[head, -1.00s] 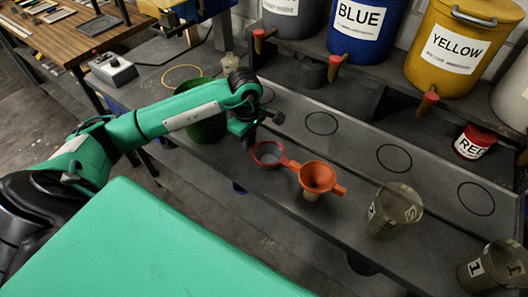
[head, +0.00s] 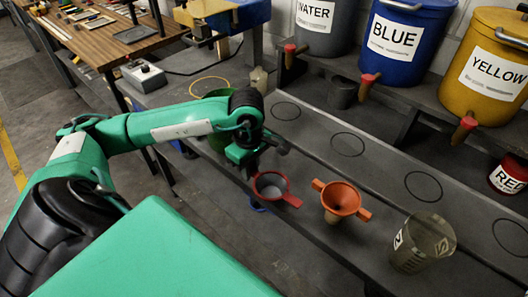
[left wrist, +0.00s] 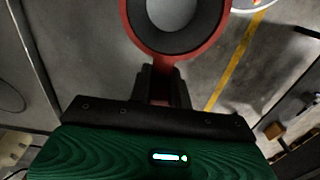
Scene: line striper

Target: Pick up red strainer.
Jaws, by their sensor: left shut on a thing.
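The red strainer (head: 288,199) has a round red rim, a grey mesh bowl and short handles. In the head view it is near the table's front edge, left of the orange funnel (head: 341,198) and apart from it. My left gripper (head: 247,168) is at its far-left side. In the left wrist view the gripper (left wrist: 163,88) is shut on the red strainer's handle, with the rim (left wrist: 176,53) just beyond the fingertips. The floor shows behind the strainer there. My right gripper is in neither view.
A clear cup (head: 424,243) stands right of the funnel on the dark table. A green container (head: 217,136) is behind my left arm. WATER, blue (head: 393,35) and yellow (head: 490,65) barrels with red-tipped taps stand on the raised shelf. A small red-lidded pot (head: 508,177) is at right.

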